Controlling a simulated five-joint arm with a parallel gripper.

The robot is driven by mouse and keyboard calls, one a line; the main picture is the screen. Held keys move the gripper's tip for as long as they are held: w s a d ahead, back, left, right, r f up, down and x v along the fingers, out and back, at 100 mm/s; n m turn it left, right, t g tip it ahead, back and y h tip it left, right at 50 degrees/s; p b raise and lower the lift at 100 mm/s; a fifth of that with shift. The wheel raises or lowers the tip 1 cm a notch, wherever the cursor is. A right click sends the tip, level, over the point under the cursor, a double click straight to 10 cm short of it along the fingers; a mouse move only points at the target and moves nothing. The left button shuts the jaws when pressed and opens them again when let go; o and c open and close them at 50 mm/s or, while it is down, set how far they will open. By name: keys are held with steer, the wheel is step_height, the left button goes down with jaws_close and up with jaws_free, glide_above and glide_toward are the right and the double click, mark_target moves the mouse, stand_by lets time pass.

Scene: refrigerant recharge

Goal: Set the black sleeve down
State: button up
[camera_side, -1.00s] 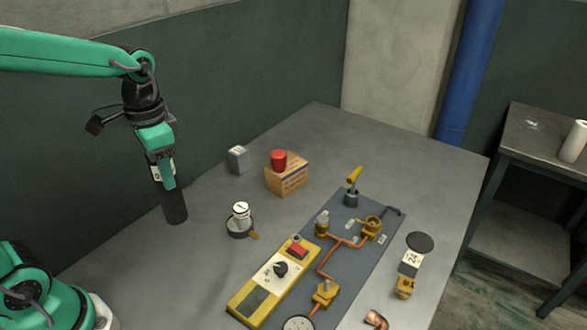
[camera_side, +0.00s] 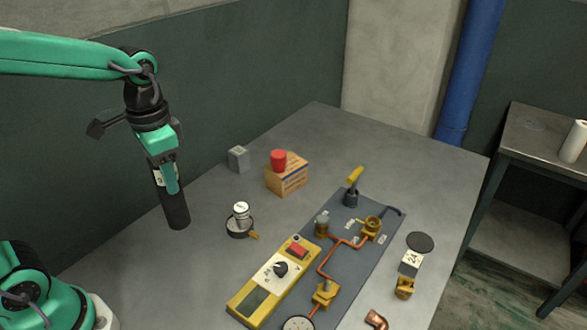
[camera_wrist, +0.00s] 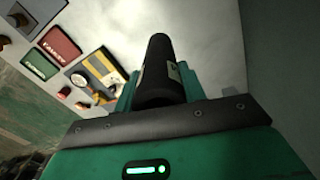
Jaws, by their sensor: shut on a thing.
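The black sleeve (camera_side: 174,208) is a dark cylinder with a small white label near its upper part. It hangs nearly upright from my gripper (camera_side: 165,176), at the left side of the grey table. My gripper's green fingers are shut on it. In the wrist view the sleeve (camera_wrist: 157,62) points away from my gripper (camera_wrist: 158,85), between the two green fingers. Its lower end looks at or very near the table top; I cannot tell whether it touches.
A grey block (camera_side: 238,159), a cardboard box (camera_side: 287,178) with a red cap (camera_side: 278,160), and a white-topped gauge (camera_side: 241,218) stand to the right. A yellow panel (camera_side: 272,280) and a board with copper pipes (camera_side: 352,240) lie further right. Bare table (camera_side: 130,270) surrounds the sleeve.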

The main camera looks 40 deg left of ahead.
steer(key=s+d+n, duration=0.3)
steer(key=s+d, duration=0.8)
steer(key=shift+d, duration=0.4)
steer(key=shift+w+a, duration=0.1)
steer(key=w+a+f, duration=0.7)
steer(key=a+f, duration=0.1)
steer(key=f, duration=0.3)
steer(key=shift+w+a, duration=0.3)
stand_by(0.5)
steer(key=o, duration=1)
steer(key=shift+f, duration=0.1)
steer(key=shift+c, duration=0.2)
